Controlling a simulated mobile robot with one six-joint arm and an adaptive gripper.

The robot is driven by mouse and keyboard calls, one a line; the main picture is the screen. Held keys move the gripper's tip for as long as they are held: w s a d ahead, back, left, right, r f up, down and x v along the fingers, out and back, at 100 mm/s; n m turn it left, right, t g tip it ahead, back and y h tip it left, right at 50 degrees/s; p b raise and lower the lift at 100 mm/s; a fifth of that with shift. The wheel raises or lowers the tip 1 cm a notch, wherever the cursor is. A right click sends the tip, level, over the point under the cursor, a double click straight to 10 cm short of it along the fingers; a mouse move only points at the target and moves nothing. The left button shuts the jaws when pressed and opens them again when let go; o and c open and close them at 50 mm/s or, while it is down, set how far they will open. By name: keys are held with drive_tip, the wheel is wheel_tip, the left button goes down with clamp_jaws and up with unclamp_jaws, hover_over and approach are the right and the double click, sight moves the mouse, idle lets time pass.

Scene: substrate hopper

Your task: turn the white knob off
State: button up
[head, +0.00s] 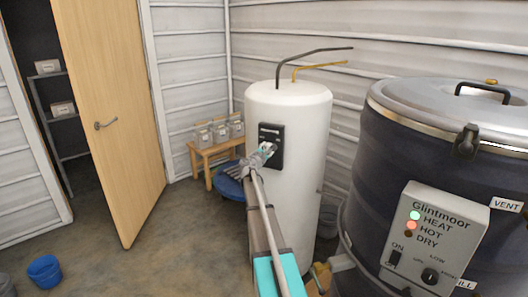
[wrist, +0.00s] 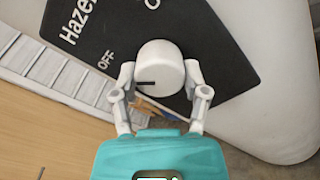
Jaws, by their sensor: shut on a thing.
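The white knob (wrist: 162,62) sits on a black panel (wrist: 205,40) with lettering that starts "Hazel". A dark line on the knob points to the left in the wrist view, a little below the "OFF" label (wrist: 106,60). Another label starting with "O" is cut off at the top. My gripper (wrist: 160,76) has one finger on each side of the knob and is shut on it. In the head view my gripper (head: 264,151) is at the panel (head: 271,134) on the white tank (head: 300,180) and largely hides the knob.
A dark drum (head: 400,150) with a "Glintmoor" control box (head: 425,235) stands close on the right. A wooden stool (head: 205,160) with several jars is behind the tank on the left.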

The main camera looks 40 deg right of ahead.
drive_tip(key=shift+s+d, duration=0.1)
drive_tip(key=shift+d, duration=0.1)
drive_tip(key=o, duration=1.1)
drive_tip(key=shift+o, duration=0.2)
drive_tip(key=shift+a, duration=0.1)
drive_tip(key=v, duration=1.2)
